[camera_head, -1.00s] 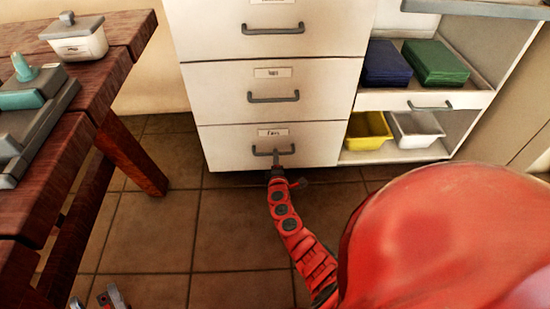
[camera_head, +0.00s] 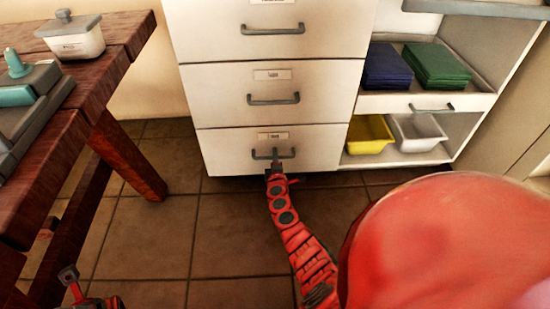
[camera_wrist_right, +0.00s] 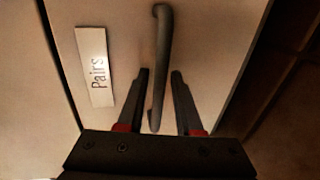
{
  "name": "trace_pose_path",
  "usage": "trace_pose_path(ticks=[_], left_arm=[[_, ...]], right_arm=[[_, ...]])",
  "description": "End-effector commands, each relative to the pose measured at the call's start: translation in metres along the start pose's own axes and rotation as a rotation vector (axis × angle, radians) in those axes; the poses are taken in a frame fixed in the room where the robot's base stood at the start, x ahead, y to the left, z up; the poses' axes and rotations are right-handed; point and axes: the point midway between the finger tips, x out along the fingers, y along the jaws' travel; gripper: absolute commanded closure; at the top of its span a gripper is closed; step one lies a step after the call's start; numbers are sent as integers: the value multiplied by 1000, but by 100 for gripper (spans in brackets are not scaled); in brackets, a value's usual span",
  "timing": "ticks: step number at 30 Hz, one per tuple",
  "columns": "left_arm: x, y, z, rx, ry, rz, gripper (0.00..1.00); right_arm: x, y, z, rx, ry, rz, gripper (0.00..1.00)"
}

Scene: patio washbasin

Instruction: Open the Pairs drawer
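The Pairs drawer (camera_head: 225,150) is the bottom drawer of the white cabinet, and its front is flush with the cabinet. Its label reads "Pairs" in the right wrist view (camera_wrist_right: 97,66). Its grey bar handle (camera_head: 262,155) also shows in the right wrist view (camera_wrist_right: 161,50). My right gripper (camera_head: 277,160) is at this handle. In the right wrist view its two fingers (camera_wrist_right: 160,74) are apart, one on each side of the bar, with small gaps showing. Part of my left arm's end (camera_head: 70,276) shows at the bottom left; its fingers are not clear.
Two closed drawers (camera_head: 215,88) sit above. To the right, open shelves hold a yellow bin (camera_head: 368,135), a white bin (camera_head: 418,132), and blue (camera_head: 386,66) and green (camera_head: 437,64) stacks. A wooden table (camera_head: 45,135) stands left. The tiled floor before the cabinet is clear.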

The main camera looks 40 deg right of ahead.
Motion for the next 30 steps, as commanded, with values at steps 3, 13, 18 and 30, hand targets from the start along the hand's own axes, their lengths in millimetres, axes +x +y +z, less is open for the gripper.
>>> trace_pose_path(ticks=[3,13,18,30], left_arm=[[0,0,0,0,0,1,50],[0,0,0,0,0,1,50],[0,0,0,0,-1,1,50],[0,0,0,0,-1,1,50]], right_arm=[[0,0,0,0,0,0,89],[0,0,0,0,0,0,100],[0,0,0,0,0,0,100],[0,0,0,0,0,0,100]])
